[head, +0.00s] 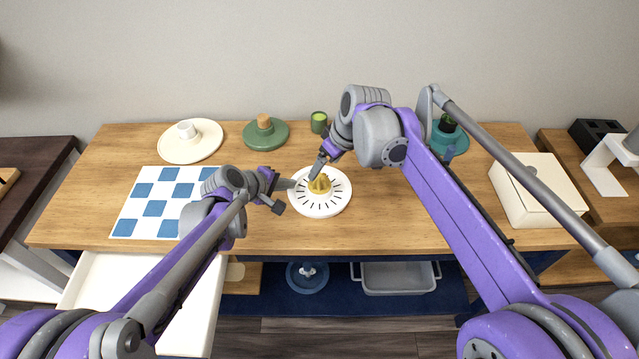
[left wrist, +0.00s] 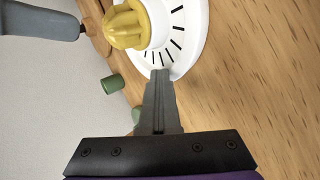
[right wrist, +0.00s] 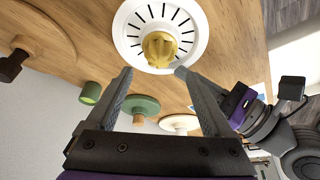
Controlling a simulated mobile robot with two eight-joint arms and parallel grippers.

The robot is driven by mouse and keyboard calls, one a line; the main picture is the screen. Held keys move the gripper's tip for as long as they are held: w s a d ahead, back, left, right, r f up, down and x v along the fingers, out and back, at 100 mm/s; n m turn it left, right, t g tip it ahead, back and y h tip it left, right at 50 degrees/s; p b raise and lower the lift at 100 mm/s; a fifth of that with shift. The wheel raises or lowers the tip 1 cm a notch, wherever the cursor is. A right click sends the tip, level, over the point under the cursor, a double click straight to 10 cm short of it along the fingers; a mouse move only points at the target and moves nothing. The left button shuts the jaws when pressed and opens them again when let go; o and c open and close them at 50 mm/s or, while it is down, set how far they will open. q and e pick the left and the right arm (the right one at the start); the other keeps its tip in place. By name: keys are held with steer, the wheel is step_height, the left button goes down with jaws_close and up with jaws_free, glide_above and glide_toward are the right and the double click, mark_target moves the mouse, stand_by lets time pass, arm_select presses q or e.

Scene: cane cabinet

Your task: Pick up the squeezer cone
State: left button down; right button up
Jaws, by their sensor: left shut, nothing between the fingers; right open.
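The yellow ridged squeezer cone (head: 319,184) stands in the middle of a round white slotted dish (head: 320,206) on the wooden cabinet top. It also shows in the left wrist view (left wrist: 126,28) and the right wrist view (right wrist: 159,48). My left gripper (head: 289,184) is shut and empty at the left rim of the dish. In the left wrist view its fingertips (left wrist: 161,72) are together at the dish's edge. My right gripper (head: 318,165) is above and behind the cone. In the right wrist view its fingers (right wrist: 153,72) are open, with the cone beyond the gap between the tips.
A blue-and-white checkered mat (head: 138,212) lies at left. A white lidded dish (head: 190,152), a green dish (head: 284,135) and a green cup (head: 319,117) stand behind. A white box (head: 512,208) is at right. An open white drawer (head: 105,268) sticks out at front left.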

mark_target(322, 177)
steer(key=shift+d+x, duration=0.15)
steer(key=shift+x, duration=1.45)
steer(key=shift+d+x, duration=0.1)
steer(key=shift+x, duration=1.45)
steer(key=shift+s+f, duration=0.1)
steer(key=shift+f, duration=0.05)
steer(key=shift+c, duration=0.3)
jaws_close()
